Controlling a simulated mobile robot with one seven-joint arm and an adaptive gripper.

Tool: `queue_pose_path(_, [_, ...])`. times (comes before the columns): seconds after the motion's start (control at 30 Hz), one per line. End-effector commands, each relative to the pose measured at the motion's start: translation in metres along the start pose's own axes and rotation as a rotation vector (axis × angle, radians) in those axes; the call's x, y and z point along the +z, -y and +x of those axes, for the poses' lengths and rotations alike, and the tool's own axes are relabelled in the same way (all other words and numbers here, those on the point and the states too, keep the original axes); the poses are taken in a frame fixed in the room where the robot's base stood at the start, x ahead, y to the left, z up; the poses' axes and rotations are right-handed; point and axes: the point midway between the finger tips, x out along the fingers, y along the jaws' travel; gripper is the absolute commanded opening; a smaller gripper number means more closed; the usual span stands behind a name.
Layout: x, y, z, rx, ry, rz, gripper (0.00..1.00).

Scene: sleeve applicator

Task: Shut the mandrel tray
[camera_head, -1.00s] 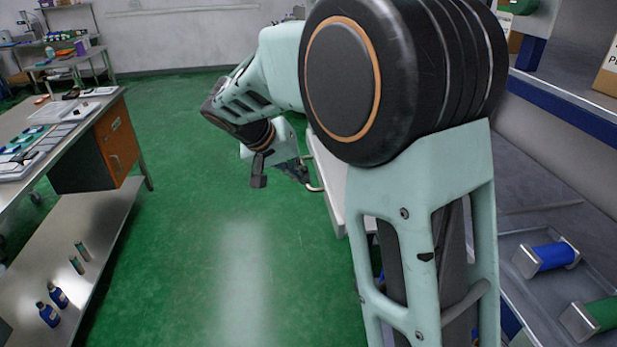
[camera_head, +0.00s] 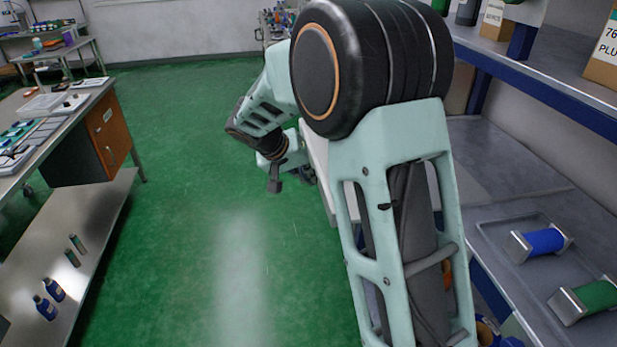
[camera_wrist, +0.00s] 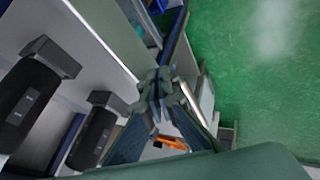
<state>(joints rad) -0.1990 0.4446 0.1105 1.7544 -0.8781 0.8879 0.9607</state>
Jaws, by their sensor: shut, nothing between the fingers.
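The mandrel tray appears to be the pale open tray (camera_wrist: 112,38) in the wrist view, with black labelled cylinders (camera_wrist: 28,98) inside it. In the head view a pale panel (camera_head: 318,162), probably the tray's front part, shows just left of my arm; the rest is hidden behind the arm. My gripper (camera_wrist: 157,84) is shut and empty, at the tray's outer side in the wrist view. In the head view its dark end (camera_head: 275,180) is left of the panel, above the floor. I cannot tell whether it touches the tray.
A steel bench with an orange-fronted cabinet (camera_head: 110,133) stands at left, with bottles (camera_head: 46,300) on its lower shelf. At right, a grey counter holds blue (camera_head: 543,242) and green (camera_head: 597,296) rolls. Green floor (camera_head: 190,220) between is clear.

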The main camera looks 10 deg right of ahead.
Motion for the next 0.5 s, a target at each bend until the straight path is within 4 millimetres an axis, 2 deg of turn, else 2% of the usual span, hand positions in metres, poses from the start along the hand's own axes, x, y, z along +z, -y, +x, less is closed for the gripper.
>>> queue_pose_path(0.27, [0.001,-0.02,0.012,0.002,0.001,0.005,0.0])
queue_pose_path(0.5, [0.002,-0.056,0.032,0.003,0.002,0.006,0.0])
